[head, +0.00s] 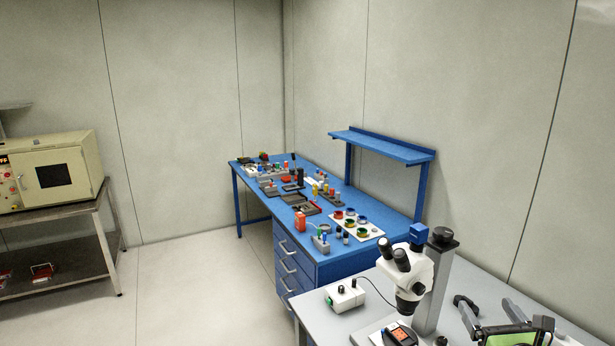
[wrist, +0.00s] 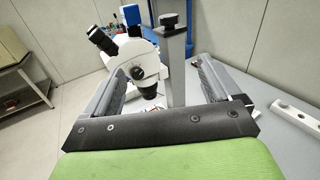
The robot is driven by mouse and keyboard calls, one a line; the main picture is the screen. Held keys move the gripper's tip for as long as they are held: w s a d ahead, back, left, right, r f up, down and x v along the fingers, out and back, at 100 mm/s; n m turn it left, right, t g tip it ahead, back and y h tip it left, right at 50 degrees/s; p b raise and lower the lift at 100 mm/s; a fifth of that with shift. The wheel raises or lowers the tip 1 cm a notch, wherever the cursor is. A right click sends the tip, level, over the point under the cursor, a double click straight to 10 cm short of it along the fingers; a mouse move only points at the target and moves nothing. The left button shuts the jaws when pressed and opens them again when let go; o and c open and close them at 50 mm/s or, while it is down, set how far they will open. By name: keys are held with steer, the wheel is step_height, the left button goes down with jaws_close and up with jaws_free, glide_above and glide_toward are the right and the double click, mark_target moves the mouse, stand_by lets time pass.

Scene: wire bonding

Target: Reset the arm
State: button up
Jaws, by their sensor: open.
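My gripper (head: 485,303) is at the lower right of the head view, above the grey bench beside the microscope. Its green body and black crossbar show there, partly cut off by the bottom edge. In the wrist view my gripper (wrist: 160,68) has its two grey fingers spread wide, with nothing held between them. The white microscope (head: 406,270) stands on the grey bench, left of my gripper in the head view. In the wrist view the microscope (wrist: 140,55) and its post show beyond and between the fingers.
The grey bench (head: 462,283) also bears a white box (head: 345,297) with a cable. A blue workbench (head: 328,262) behind holds several small parts and trays under a blue shelf (head: 385,147). A beige oven (head: 60,170) stands on a table at left. The floor (head: 190,280) between is clear.

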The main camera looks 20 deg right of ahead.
steer(key=w+a+n+y, duration=0.3)
steer(key=w+n, duration=0.1)
steer(key=w, duration=0.2)
steer(key=w+a+f+n+g+y, duration=0.1)
steer(key=w+a+n+g+y, duration=0.25)
steer(key=a+n, duration=0.7)
steer(key=w+a+n+g+y, duration=0.2)
steer(key=a+n+g+y, duration=0.15)
steer(key=a+n, duration=0.7)
steer(key=s+a+n+g, duration=0.2)
steer(key=s+a+n, duration=0.4)
steer(key=a, duration=0.6)
steer(key=s+a+r+n+g+h+b, duration=0.1)
steer(key=s+a+r+n+h, duration=0.1)
steer(key=s+n, duration=0.7)
steer(key=s, duration=0.5)
steer(key=shift+g, duration=0.4)
steer(key=shift+w+r, duration=0.1)
